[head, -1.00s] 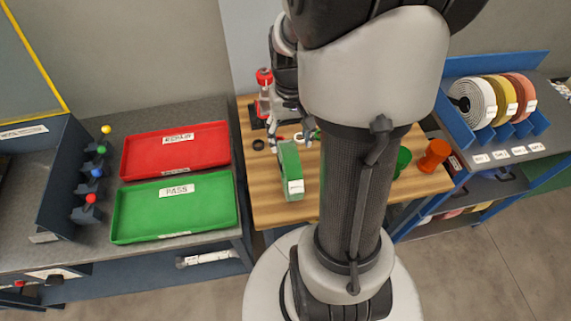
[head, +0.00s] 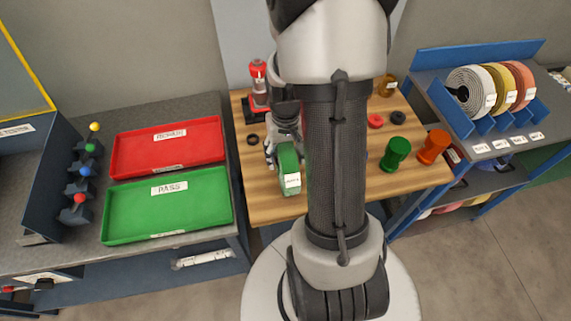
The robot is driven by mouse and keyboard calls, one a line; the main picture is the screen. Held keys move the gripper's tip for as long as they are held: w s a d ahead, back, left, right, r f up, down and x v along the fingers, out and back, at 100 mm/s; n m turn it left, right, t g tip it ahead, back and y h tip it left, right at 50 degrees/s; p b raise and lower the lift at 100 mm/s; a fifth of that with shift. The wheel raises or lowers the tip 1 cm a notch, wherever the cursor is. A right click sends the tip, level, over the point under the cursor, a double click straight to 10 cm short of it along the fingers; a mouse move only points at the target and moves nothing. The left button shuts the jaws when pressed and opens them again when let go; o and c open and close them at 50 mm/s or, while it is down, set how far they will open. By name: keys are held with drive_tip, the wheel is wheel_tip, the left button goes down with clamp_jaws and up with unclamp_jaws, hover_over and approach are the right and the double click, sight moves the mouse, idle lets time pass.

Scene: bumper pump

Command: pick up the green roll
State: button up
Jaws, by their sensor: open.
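The green roll (head: 288,166) stands upright on the wooden table, left of my arm, with a white label on its near edge. My gripper (head: 283,150) is at the far side of the roll, low over the table. Its fingers are partly hidden by the roll and by my own arm. A finger shows just left of the roll's upper part. I cannot tell whether the fingers touch the roll.
A red-topped device (head: 258,85) stands at the table's back left. A green cylinder (head: 396,152) and an orange cylinder (head: 433,146) stand at the right. Left are a red tray (head: 140,155) and a green tray (head: 130,215). A blue rack (head: 480,118) holds other rolls at the right.

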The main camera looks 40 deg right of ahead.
drive_tip(key=shift+c, duration=0.2)
clamp_jaws()
idle(0.6)
